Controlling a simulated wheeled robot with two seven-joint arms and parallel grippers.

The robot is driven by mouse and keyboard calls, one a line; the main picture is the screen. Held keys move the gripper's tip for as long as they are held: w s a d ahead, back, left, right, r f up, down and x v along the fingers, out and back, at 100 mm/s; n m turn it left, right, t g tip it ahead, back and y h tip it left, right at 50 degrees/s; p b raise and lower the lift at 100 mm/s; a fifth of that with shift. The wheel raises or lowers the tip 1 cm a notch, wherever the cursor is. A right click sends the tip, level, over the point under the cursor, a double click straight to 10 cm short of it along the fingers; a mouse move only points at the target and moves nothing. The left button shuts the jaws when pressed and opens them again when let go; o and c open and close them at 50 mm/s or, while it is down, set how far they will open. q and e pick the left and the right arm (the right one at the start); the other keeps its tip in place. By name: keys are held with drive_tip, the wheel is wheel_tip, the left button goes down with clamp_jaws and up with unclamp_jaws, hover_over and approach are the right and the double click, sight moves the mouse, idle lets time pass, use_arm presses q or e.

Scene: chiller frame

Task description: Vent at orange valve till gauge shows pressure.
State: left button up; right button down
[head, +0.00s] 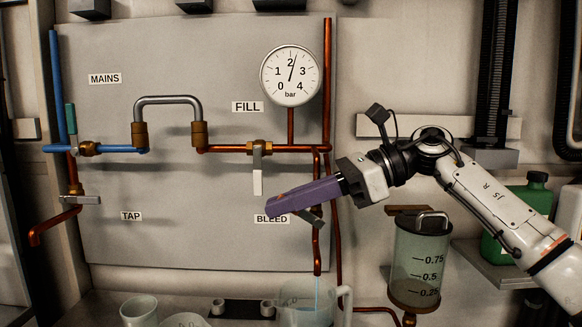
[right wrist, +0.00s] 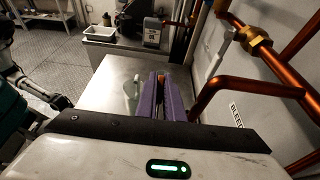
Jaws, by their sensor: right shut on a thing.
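The gauge (head: 291,76) has its needle a little past 2 bar. My right gripper (head: 285,205) has long purple fingers, which also show in the right wrist view (right wrist: 160,100). They are shut at the valve by the BLEED label (head: 272,219), partly covering it. An orange bit (right wrist: 160,82), apparently the valve's handle, shows between the fingers; most is hidden. A thin blue stream (head: 317,295) runs from the copper pipe's lower end into a clear jug (head: 345,302). A dark gripper (right wrist: 58,102), apparently my left, is at the left of the right wrist view; its jaws are unclear.
The FILL valve's pale lever (head: 258,182) hangs down, just above the purple fingers. A silver hose (head: 167,99) bridges the blue and copper pipes. A graduated vessel (head: 420,262) stands right of the jug. Other cups (head: 139,310) stand at lower left.

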drive_tip(key=shift+a+h+p, duration=0.15)
drive_tip(key=shift+h+p, duration=0.45)
drive_tip(key=shift+p, duration=0.25)
drive_tip(key=shift+f, duration=0.4)
drive_tip(key=c, duration=2.2)
unclamp_jaws()
drive_tip(key=shift+o, duration=0.2)
drive_tip(key=v, duration=1)
drive_tip(key=shift+r, duration=0.25)
